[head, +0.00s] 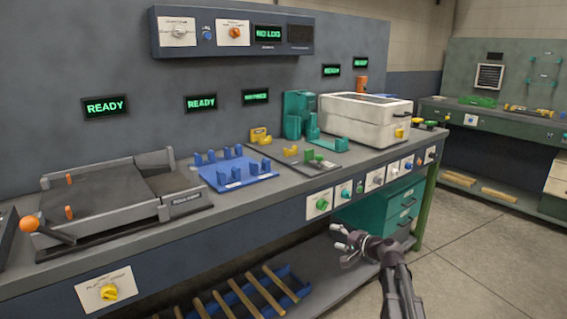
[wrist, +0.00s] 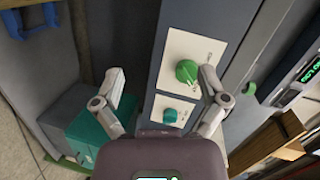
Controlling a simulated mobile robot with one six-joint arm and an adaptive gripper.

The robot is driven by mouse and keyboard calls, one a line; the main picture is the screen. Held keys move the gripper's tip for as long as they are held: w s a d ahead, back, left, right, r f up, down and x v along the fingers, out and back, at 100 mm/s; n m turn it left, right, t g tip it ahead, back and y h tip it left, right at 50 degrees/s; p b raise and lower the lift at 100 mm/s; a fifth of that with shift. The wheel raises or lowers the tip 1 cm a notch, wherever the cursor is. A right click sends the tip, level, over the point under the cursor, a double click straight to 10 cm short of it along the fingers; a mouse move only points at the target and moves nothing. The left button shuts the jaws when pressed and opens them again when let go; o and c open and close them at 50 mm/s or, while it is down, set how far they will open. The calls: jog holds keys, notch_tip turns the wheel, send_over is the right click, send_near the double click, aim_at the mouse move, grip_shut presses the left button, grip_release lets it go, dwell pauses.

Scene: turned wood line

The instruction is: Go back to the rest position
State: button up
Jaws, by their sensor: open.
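My gripper (head: 346,243) is open and empty in the head view, in front of the workbench (head: 262,212) and below its top. In the wrist view my gripper (wrist: 162,82) has its two fingers spread apart. Between them, further off, is a panel with a green knob (wrist: 187,71) and a smaller teal knob (wrist: 170,115). The fingers look apart from the knobs, though the exact gap is hard to tell. The green knob also shows on the bench front in the head view (head: 322,204).
A teal drawer unit (head: 400,205) stands under the bench, behind my arm. The bench top holds a roller device (head: 110,195), a blue rack (head: 234,172) and a white machine (head: 365,118). A lower shelf holds wooden rods (head: 262,290). Open floor (head: 470,250) lies to the right.

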jog(key=s+a+f+n+g+h, duration=0.2)
jog(key=s+a+f+g, duration=0.1)
jog(key=s+f, duration=0.25)
jog(key=s+a+f+n+g+h, duration=0.25)
jog(key=s+f+g, duration=0.2)
jog(key=s, duration=0.25)
jog(key=s+d+f+n+g+h, duration=0.1)
jog(key=s+d+f+g+h, duration=0.15)
jog(key=s, duration=0.45)
jog(key=s+d+f+n+g+h, duration=0.1)
jog(key=s+f+h, duration=0.1)
jog(key=s+h, duration=0.3)
notch_tip(320, 180, up, 33)
jog(key=y+p, duration=0.1)
jog(key=p, duration=3.2)
jog(key=shift+s+a+f, duration=0.15)
jog(key=shift+s, duration=0.3)
jog(key=c, duration=0.5)
